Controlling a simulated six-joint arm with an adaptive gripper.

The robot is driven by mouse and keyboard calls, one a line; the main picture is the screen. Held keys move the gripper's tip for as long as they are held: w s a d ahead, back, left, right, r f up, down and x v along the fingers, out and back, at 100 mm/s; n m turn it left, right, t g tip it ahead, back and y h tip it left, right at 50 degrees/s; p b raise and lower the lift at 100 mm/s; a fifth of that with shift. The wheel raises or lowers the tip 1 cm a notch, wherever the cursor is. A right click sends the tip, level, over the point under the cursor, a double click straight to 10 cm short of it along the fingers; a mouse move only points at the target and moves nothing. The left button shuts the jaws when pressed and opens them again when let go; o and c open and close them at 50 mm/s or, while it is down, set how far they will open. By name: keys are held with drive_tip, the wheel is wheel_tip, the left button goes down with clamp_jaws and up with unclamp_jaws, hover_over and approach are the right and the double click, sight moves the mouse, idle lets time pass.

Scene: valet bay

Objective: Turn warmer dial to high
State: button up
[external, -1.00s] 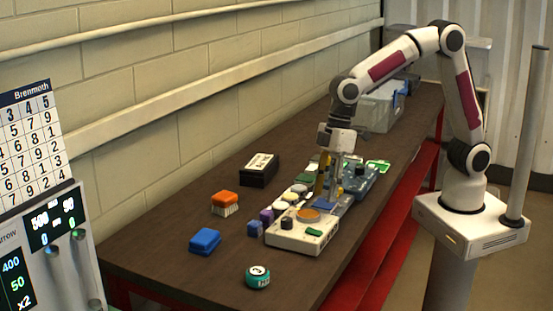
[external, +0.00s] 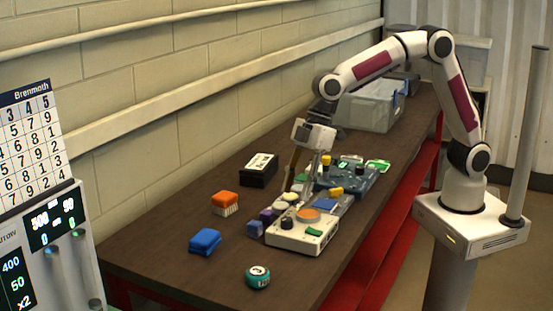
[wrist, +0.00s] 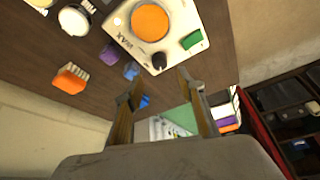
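The warmer (external: 294,239) is a white box with an orange round top (external: 308,215), a black dial (external: 287,222) and a green block (external: 314,231). In the wrist view the warmer (wrist: 118,26) shows "WAX" lettering, and its black dial (wrist: 159,61) lies just beyond and between my fingertips. I cannot read the dial's setting. My gripper (wrist: 158,78) is open and empty, fingers apart and pointing toward the dial. In the external view my gripper (external: 301,178) is above and behind the warmer, apart from it.
A blue sponge-like block (external: 205,241), an orange brush (external: 225,203), a teal round tin (external: 257,276) and a black box (external: 259,170) stand around. Several small items crowd behind the warmer, near a blue device (external: 352,182). The table's front left is mostly clear.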

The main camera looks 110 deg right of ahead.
sight(287, 219)
drive_tip(key=shift+f, duration=0.1)
drive_tip(key=shift+x, duration=3.8)
drive_tip(key=shift+c, duration=0.4)
drive_tip(key=c, duration=1)
